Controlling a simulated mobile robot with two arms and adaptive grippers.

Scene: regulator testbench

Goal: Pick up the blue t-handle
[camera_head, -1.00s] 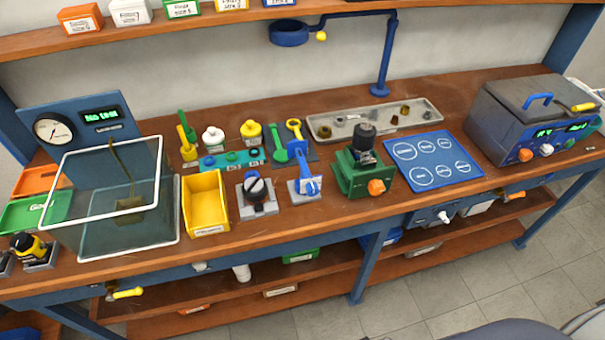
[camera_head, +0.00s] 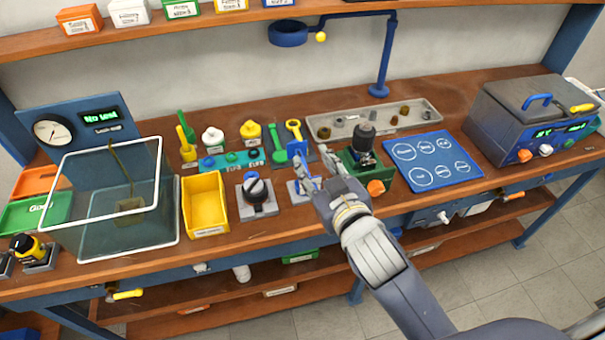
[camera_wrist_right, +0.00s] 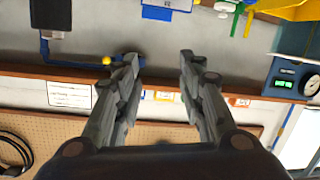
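I cannot clearly make out the t-handle in that view. My left gripper is not in view.
A green fixture (camera_head: 349,176) with a black top stands close right of the gripper. Green and yellow wrenches (camera_head: 293,140) lie behind. A blue mat (camera_head: 432,160) lies to the right.

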